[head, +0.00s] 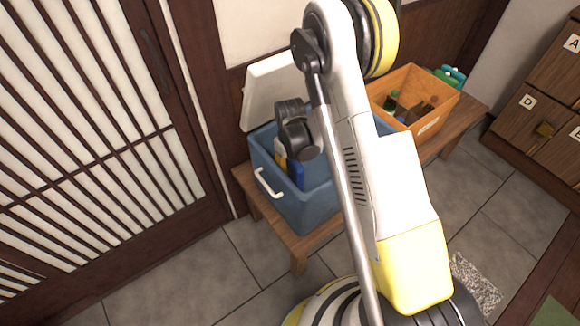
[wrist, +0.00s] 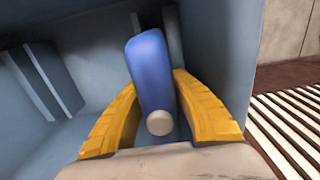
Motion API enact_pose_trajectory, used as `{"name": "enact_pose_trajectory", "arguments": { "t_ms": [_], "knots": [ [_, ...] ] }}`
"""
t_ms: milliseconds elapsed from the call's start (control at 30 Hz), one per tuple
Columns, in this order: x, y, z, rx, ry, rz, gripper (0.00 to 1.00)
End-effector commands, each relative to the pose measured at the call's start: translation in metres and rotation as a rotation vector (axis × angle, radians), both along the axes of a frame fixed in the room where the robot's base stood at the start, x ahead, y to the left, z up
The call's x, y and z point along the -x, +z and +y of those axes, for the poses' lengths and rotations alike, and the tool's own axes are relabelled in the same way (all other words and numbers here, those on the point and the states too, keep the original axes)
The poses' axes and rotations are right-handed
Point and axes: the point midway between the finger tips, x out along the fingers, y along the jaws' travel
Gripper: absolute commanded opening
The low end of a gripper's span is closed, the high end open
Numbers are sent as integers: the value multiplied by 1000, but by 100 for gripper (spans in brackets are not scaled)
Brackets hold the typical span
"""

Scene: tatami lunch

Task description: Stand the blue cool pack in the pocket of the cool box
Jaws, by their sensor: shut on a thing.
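The blue cool pack (wrist: 150,62) with a round white cap stands roughly upright between the two yellow fingers of my gripper (wrist: 155,88). The fingers are shut on its sides. In the head view a strip of the cool pack (head: 297,175) shows below my gripper (head: 285,160), inside the open blue cool box (head: 316,208). In the wrist view the cool box wall (wrist: 217,40) rises close on the right. Narrow upright ribs show behind the pack and at the left. The pack's lower end is hidden, so I cannot tell whether it sits in the pocket.
The cool box's white lid (head: 266,85) stands open at the back. The box is on a wooden bench (head: 298,248). An orange crate (head: 440,108) with bottles stands to the right. My arm covers the box's right part. A slatted sliding door (head: 90,120) is at the left.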

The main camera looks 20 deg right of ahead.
Motion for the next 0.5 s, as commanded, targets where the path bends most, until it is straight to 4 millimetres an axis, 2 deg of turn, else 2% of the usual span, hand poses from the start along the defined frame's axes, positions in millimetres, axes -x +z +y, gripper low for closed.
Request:
{"name": "enact_pose_trajectory", "arguments": {
  "t_ms": [333, 500],
  "knots": [
    [0, -1, 0, 0, 0, 0, 0],
    [0, -10, 0, 0, 0, 0, 0]
  ]
}}
